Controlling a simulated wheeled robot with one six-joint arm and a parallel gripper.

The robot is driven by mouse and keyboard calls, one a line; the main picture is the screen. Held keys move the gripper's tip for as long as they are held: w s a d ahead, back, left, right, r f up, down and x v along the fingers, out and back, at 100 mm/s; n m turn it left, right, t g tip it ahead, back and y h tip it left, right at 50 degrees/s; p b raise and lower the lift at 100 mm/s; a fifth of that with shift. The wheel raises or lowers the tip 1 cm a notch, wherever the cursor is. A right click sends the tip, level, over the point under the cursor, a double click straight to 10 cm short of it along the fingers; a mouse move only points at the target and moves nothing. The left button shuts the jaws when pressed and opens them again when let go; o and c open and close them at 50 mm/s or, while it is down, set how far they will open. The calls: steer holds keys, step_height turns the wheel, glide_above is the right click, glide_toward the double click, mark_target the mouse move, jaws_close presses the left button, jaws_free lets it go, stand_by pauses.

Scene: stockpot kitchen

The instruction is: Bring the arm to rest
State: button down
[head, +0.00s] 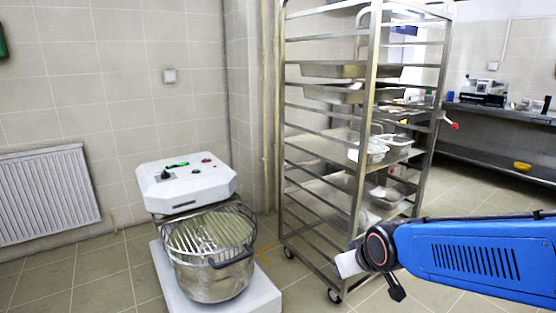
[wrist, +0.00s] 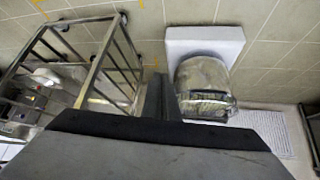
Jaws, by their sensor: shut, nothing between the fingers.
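My arm (head: 470,255), a blue link with a dark round joint at its end, reaches in from the right edge of the head view, in front of the rack's lower right side. A pale piece and a small dark piece stick out at that joint. My gripper (wrist: 160,95) shows in the wrist view as dark fingers pressed together, with nothing between them. Its wide dark body fills the bottom of that view. The fingers are apart from the pot and the rack in the picture. The fingertips cannot be made out clearly in the head view.
A metal stockpot (head: 213,262) with a wire guard stands on a white base under a white control box (head: 186,180). A wheeled steel rack (head: 372,130) with trays and tubs stands behind my arm. A radiator (head: 45,198) is at left, a steel counter (head: 500,113) at back right.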

steer(key=s+d+r+m+g+h, duration=0.1)
steer(key=s+d+r+m, duration=0.1)
steer(key=s+d, duration=0.4)
steer(key=s+d+r+m+g+h, duration=0.1)
steer(key=s+d, duration=0.5)
steer(key=s, duration=0.7)
steer(key=shift+s+r+m+g, duration=0.25)
steer(key=shift+r+m+g, duration=0.05)
steer(key=shift+r+m, duration=0.2)
steer(key=c, duration=2.5)
jaws_free()
